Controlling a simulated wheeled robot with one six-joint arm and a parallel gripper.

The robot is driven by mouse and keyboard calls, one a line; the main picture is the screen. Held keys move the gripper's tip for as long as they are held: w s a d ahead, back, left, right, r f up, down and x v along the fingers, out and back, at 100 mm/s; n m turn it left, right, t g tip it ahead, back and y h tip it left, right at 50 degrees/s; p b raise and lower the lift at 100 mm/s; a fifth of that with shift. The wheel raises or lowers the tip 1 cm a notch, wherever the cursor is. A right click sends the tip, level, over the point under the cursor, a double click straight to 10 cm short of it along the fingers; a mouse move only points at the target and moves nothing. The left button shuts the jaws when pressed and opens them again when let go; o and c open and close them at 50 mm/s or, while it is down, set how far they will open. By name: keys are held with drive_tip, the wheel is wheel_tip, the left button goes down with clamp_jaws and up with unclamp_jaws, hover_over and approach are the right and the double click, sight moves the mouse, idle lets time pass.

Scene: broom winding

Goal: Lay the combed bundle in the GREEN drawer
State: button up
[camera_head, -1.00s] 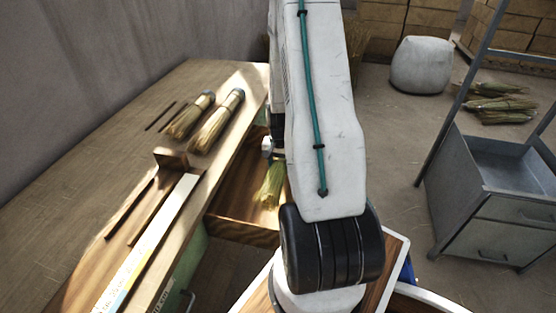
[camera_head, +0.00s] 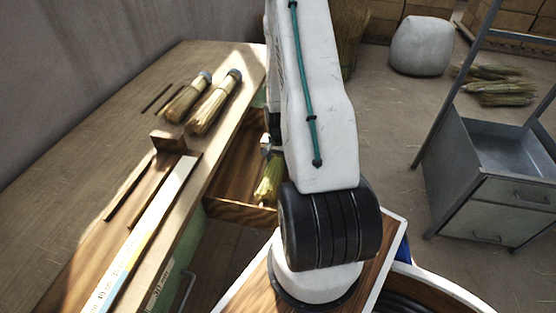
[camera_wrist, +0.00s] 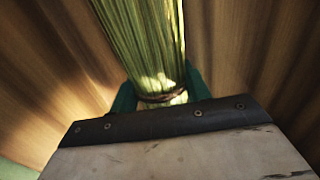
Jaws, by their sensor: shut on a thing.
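The green-yellow bundle of straw (camera_head: 268,182) is at the open wooden drawer (camera_head: 238,211) in the bench, near its front right corner in the head view. The drawer belongs to a bench with green parts. My gripper (camera_wrist: 160,94) is shut on the bundle (camera_wrist: 148,38) at its dark tie in the wrist view. Its teal fingers lie on both sides of the bundle. Brown wood lies on both sides behind the bundle there. My arm hides part of the drawer in the head view. I cannot tell whether the bundle touches the drawer floor.
Two tied brushes (camera_head: 215,102) lie on the bench top (camera_head: 90,150), with a small wooden block (camera_head: 169,141) and a pale strip (camera_head: 140,238) nearer. A grey metal cart (camera_head: 484,190) stands at the right. A grey pouf (camera_head: 421,46) and more bundles (camera_head: 500,94) are behind.

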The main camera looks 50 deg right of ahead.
drive_tip(key=o, duration=1.1)
drive_tip(key=shift+o, duration=0.2)
drive_tip(key=shift+r, duration=3.95)
